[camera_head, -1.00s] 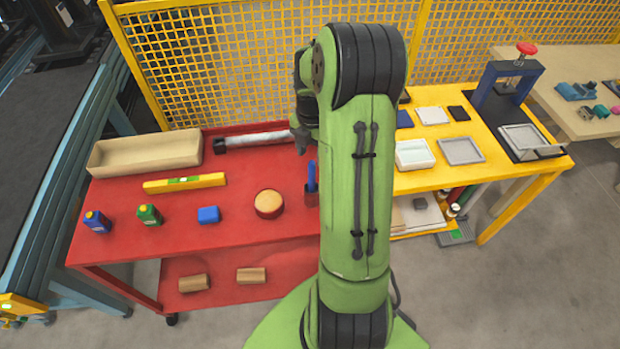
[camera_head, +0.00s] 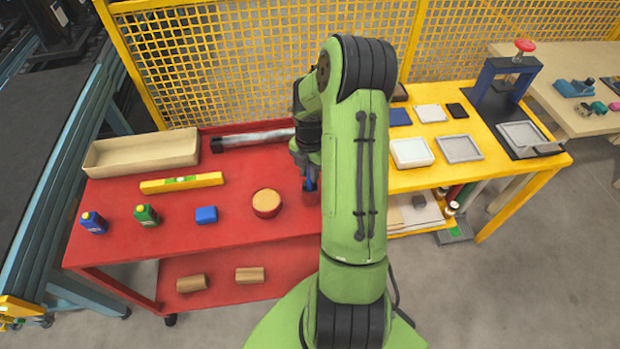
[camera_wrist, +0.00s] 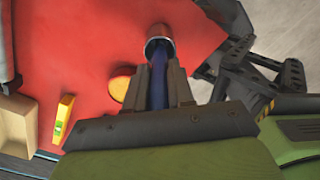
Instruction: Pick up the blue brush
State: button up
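The blue brush (camera_head: 310,184) stands upright in a small dark red cup (camera_head: 311,199) on the red table, just left of my arm. Its upper part is hidden by my gripper (camera_head: 307,172). In the wrist view the blue brush (camera_wrist: 158,88) runs between the two fingers of my gripper (camera_wrist: 158,66), down into the cup (camera_wrist: 160,45). The fingers look apart, one on each side of the handle, with little room; contact is not clear.
A round tan-topped tin (camera_head: 267,202) stands left of the cup. A blue block (camera_head: 206,214), a yellow level (camera_head: 182,183) and a beige tray (camera_head: 143,153) lie farther left. The yellow table (camera_head: 440,178) adjoins on the right.

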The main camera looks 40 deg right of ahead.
grip_shut()
notch_tip(320, 180, up, 10)
jog(key=shift+r+p, duration=0.1)
jog(key=shift+p, duration=0.35)
dwell(1.9)
